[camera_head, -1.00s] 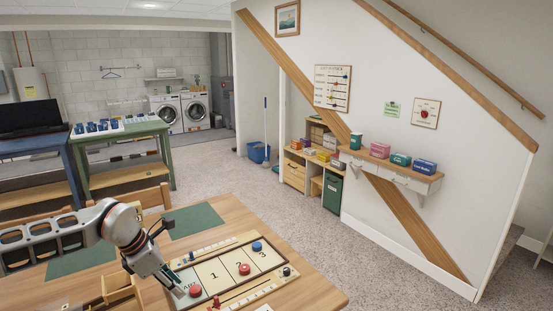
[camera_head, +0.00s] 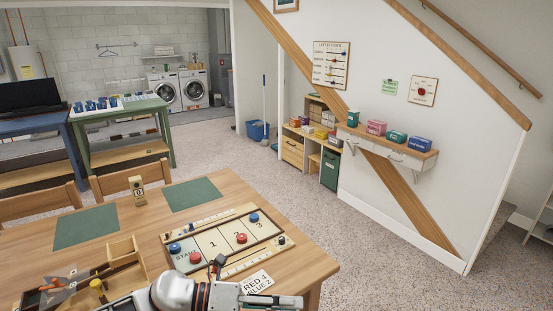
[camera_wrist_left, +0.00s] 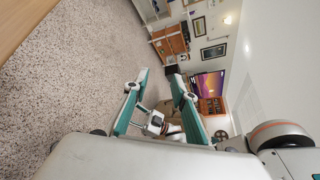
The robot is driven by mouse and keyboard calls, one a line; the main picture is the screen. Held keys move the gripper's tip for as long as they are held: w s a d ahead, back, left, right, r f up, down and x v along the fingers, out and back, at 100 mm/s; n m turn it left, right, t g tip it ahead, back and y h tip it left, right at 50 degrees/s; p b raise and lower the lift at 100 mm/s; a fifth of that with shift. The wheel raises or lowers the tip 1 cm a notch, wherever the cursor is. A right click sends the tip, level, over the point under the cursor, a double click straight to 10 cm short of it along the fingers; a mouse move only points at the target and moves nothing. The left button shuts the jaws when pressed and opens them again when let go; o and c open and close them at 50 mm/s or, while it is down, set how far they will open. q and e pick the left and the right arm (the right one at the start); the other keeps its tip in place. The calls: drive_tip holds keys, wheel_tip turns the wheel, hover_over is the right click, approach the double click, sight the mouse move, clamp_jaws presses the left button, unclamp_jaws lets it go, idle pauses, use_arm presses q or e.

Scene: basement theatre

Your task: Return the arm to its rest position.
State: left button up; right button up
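My left arm enters along the bottom edge of the head view, and its grey gripper (camera_head: 285,300) points right at the table's near edge. It is in front of the game board and apart from it, partly cut off by the frame. In the left wrist view the two teal-sided fingers of my left gripper (camera_wrist_left: 160,80) stand apart with nothing held between them. They point out over the carpet and room.
The wooden table (camera_head: 230,190) carries a numbered game board (camera_head: 218,240) with red and blue discs, a "RED 4 BLUE 2" card (camera_head: 257,283), green mats (camera_head: 87,226) and an open wooden box (camera_head: 125,250). Carpet (camera_head: 400,270) is clear to the right.

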use_arm(q)
drive_tip(key=s+a+f+n+t+y, duration=0.3)
drive_tip(key=a+f+n+t+y, duration=0.4)
drive_tip(key=n, duration=0.9)
drive_tip(key=s+a+f+n+t+y, duration=0.25)
drive_tip(key=a+f+n+t, duration=0.25)
drive_tip(key=a+f+n, duration=0.75)
drive_tip(key=s+a+f+n+g+y, duration=0.2)
drive_tip(key=s+f+n, duration=0.3)
drive_tip(key=s+n, duration=0.3)
drive_tip(key=shift+s+a+g+y, duration=0.4)
drive_tip(key=shift+s+y, duration=0.05)
drive_tip(key=shift+y, duration=0.2)
drive_tip(key=shift+w, duration=0.1)
